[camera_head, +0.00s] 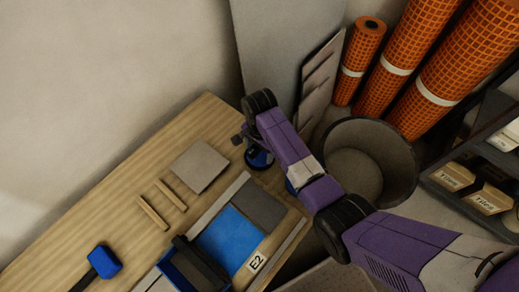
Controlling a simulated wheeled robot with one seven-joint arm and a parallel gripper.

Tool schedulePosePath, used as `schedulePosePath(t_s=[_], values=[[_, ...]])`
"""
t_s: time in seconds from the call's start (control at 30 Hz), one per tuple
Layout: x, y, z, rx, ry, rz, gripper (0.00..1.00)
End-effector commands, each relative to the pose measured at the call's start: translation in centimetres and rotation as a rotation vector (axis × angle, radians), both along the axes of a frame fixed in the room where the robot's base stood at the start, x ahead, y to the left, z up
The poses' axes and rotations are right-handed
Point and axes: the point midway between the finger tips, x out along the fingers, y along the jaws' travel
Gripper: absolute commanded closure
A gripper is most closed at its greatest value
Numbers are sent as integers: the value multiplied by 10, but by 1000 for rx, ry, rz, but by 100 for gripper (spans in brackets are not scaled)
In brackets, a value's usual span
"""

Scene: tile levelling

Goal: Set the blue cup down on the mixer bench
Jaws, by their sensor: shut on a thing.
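A small round blue thing with a dark inside, which looks like the blue cup (260,158), shows just below the end of my arm, over the far right corner of the wooden bench (110,183). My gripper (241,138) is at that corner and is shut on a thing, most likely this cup. The arm hides part of it, so its contact with the bench top cannot be told. Another bit of blue (290,187) peeks out beside my arm; what it is cannot be told. No sign names the bench as the mixer bench.
On the bench are a grey tile (199,166), two wooden strips (161,204), a blue mallet (104,262), a blue panel (228,240) and an E2 label (256,262). A grey tub (366,160), orange mesh rolls (398,62) and a shelf (468,170) stand to the right.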

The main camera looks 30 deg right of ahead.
Motion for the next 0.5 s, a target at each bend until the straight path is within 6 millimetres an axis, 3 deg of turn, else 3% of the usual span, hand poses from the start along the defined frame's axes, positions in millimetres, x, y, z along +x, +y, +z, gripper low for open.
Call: schedulePosePath(t_s=[0.07, 0.1, 0.17, 0.2, 0.5], values=[[1, 0, -2, 0, -1, 0, 74], [0, 0, -2, 0, 0, 0, 22], [0, 0, -2, 0, 0, 0, 10], [0, 0, -2, 0, 0, 0, 5], [0, 0, -1, 0, 0, 0, 5]])
